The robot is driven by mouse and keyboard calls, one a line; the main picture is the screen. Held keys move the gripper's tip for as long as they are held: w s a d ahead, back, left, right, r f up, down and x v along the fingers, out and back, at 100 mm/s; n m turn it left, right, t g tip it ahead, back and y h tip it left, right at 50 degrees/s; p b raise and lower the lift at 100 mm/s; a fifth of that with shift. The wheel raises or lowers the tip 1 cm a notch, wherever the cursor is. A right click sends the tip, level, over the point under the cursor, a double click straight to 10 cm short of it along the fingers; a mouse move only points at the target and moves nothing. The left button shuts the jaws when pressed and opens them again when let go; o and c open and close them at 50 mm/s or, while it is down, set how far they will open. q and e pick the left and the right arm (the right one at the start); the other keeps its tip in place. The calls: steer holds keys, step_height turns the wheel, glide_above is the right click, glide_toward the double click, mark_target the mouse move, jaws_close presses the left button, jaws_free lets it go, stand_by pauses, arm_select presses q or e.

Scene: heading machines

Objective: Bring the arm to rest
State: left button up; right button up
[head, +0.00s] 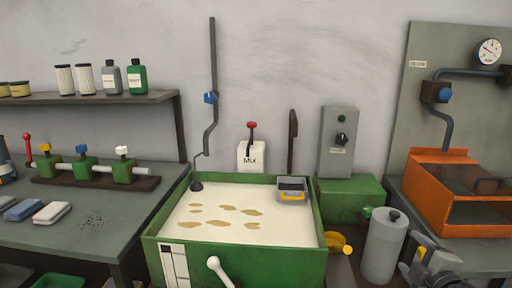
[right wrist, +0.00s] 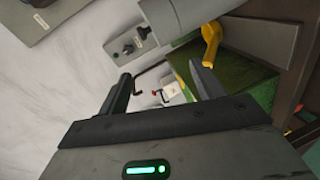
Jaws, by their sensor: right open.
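My right gripper (head: 428,262) is at the lower right of the head view, to the right of a grey cylinder (head: 384,248) and in front of the right bench. In the right wrist view its two dark fingers (right wrist: 162,82) stand wide apart. Nothing is held between them. My left gripper is not in the head view.
A green tank (head: 240,262) of pale liquid with brown patches stands in the middle, a small grey and yellow container (head: 291,196) at its back right corner. An orange bin (head: 440,205) sits on the right bench. The left bench (head: 60,240) holds valves and blocks.

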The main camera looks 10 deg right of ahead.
steer(key=s+a+f+m+g+y, duration=0.1)
steer(key=s+a+f+m+y, duration=0.1)
steer(key=s+a+f, duration=0.35)
steer(key=s+a+f+m+g+y, duration=0.1)
steer(key=s+a+f+m+g, duration=0.1)
steer(key=a+f, duration=0.5)
steer(key=s+a+f+m+g+y, duration=0.1)
steer(key=s+a+f+m+y, duration=0.1)
steer(key=a, duration=0.7)
steer(key=s+a+f+m+y, duration=0.2)
steer(key=s+a, duration=0.4)
steer(key=a, duration=0.3)
step_height(320, 180, down, 3)
steer(key=shift+r+m+g, duration=0.15)
steer(key=shift+m+g, duration=0.25)
steer(key=shift+m, duration=0.4)
